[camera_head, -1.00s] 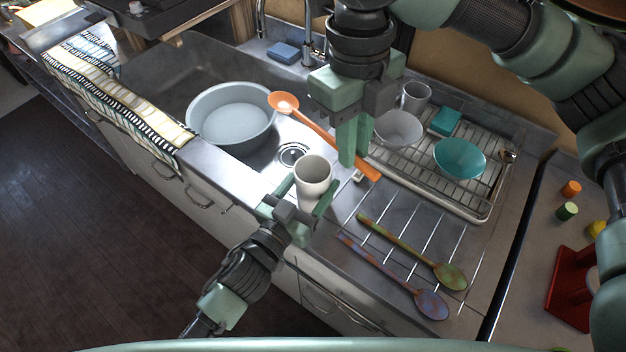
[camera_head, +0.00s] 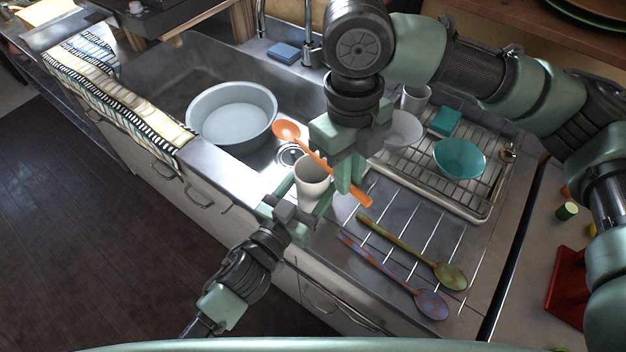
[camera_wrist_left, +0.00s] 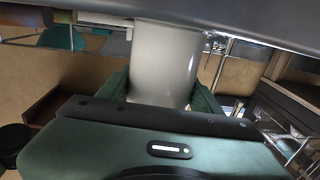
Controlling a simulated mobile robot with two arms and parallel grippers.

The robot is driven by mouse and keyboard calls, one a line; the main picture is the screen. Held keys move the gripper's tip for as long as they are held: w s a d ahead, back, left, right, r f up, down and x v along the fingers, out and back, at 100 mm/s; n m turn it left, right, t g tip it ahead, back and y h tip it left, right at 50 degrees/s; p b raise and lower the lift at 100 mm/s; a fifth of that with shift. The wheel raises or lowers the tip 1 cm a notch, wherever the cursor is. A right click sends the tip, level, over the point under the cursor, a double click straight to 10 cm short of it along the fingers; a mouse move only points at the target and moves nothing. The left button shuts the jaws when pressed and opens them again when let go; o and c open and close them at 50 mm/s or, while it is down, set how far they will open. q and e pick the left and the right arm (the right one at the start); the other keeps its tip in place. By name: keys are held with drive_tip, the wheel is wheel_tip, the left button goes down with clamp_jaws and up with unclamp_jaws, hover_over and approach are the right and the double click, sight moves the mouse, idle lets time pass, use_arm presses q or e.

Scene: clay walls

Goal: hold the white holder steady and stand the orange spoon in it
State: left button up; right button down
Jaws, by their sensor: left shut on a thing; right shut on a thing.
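The white holder (camera_head: 311,181) is an upright cup at the sink's front edge. My left gripper (camera_head: 305,200) is shut on it, one finger on each side. The holder also fills the top middle of the left wrist view (camera_wrist_left: 165,62), between the left gripper's fingers (camera_wrist_left: 160,95). The orange spoon (camera_head: 318,158) is slanted, its bowl up at the left and its handle end low at the right. My right gripper (camera_head: 347,178) is shut on the spoon's handle, just right of and above the holder. The spoon is outside the holder; the holder's inside is mostly hidden.
Two multicoloured spoons (camera_head: 410,250) lie on the ridged drainboard at the right. A wire rack with a teal bowl (camera_head: 460,158), a pale bowl (camera_head: 402,130) and a mug (camera_head: 415,97) stands behind. A grey basin (camera_head: 232,118) sits in the sink at the left.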

drive_tip(key=shift+f, duration=1.1)
drive_tip(key=c, duration=1.3)
unclamp_jaws()
drive_tip(key=shift+c, duration=0.2)
drive_tip(key=shift+r, duration=0.15)
wheel_tip(320, 180, up, 12)
drive_tip(key=shift+w+a, duration=0.3)
drive_tip(key=shift+w, duration=0.1)
